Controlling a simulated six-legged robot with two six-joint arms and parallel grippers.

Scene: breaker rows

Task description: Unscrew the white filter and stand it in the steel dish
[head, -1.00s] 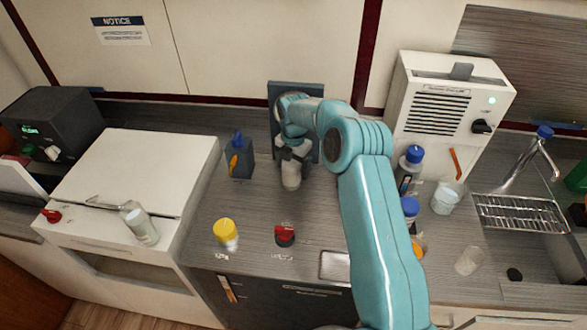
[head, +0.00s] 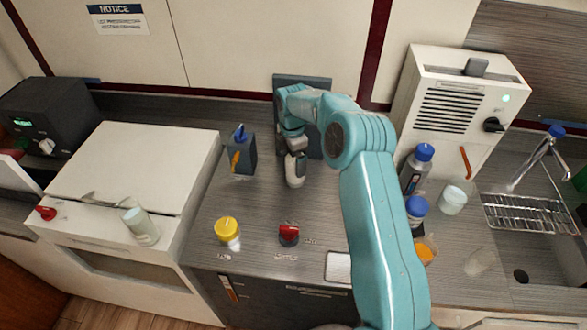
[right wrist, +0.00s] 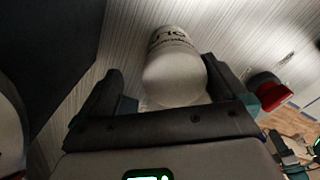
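The white filter (head: 295,178) hangs upright above the counter, in front of a dark wall panel (head: 318,84). Its upper end is hidden by my right gripper (head: 294,150). In the right wrist view the filter (right wrist: 175,70) lies between the two dark fingers of my right gripper (right wrist: 165,85). A gap shows at the left finger, and the right finger is close to or touching the filter. I cannot tell whether the filter is still threaded in. The steel dish (head: 338,267) lies flat at the counter's front edge, its right side close to my arm in the picture. My left gripper is out of view.
A yellow-capped jar (head: 227,232) and a red-topped item (head: 289,235) stand near the front edge. A dark blue-topped container (head: 241,153) is left of the filter. Blue-capped bottles (head: 416,168) and a white cup (head: 452,200) stand right of my arm. Mid-counter below the filter is clear.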

